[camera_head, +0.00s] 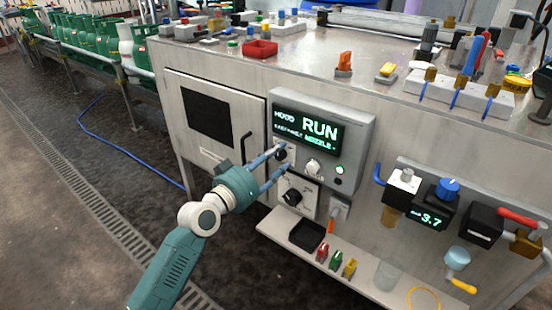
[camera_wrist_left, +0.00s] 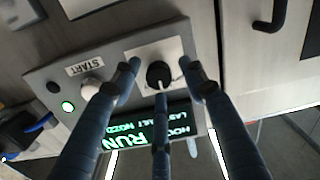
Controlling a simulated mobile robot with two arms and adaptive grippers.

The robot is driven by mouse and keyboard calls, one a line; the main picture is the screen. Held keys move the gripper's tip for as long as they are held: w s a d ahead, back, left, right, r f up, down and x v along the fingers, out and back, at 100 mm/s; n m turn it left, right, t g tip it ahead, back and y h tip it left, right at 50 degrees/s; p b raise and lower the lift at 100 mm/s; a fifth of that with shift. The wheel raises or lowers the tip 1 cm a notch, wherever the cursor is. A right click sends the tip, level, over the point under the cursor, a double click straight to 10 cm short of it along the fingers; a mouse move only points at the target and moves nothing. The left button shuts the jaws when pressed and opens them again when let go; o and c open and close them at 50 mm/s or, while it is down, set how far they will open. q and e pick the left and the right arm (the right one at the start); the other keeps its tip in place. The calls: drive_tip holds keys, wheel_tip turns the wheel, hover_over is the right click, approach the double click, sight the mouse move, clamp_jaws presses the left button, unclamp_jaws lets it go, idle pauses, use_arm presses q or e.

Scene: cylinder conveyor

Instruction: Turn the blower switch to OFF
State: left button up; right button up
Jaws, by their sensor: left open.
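A black rotary knob on a white plate (camera_head: 281,154) sits on the grey control box, left of a white button. In the left wrist view the same knob (camera_wrist_left: 159,74) lies between my spread fingertips, beside a white button labelled START (camera_wrist_left: 92,89). A second black knob (camera_head: 291,197) is on a lower white plate. The knob labels are too small to read, so I cannot tell which is the blower switch. My left gripper (camera_head: 278,161) is open around the upper knob, also in the wrist view (camera_wrist_left: 161,82); contact is unclear. My right gripper is not seen.
The box's display (camera_head: 308,127) reads RUN, and a green light (camera_head: 339,170) is lit. A black handle (camera_head: 246,148) stands out to the left. Below is a shelf (camera_head: 373,278) with a black tray (camera_head: 307,235) and coloured clips. Valves and gauges crowd the right.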

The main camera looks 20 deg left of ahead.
use_arm(q)
drive_tip(key=shift+w, duration=0.2)
drive_tip(key=shift+c, duration=0.3)
clamp_jaws()
drive_tip(key=shift+r, duration=0.1)
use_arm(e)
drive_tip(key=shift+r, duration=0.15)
use_arm(q)
drive_tip(key=shift+n+p, duration=0.5)
drive_tip(key=shift+n, duration=0.2)
drive_tip(key=n+p, duration=0.2)
drive_tip(key=n, duration=0.4)
drive_tip(key=shift+a+r+p, duration=0.1)
drive_tip(key=shift+p, duration=0.2)
drive_tip(key=shift+w+n, duration=0.1)
drive_tip(key=shift+n, duration=0.8)
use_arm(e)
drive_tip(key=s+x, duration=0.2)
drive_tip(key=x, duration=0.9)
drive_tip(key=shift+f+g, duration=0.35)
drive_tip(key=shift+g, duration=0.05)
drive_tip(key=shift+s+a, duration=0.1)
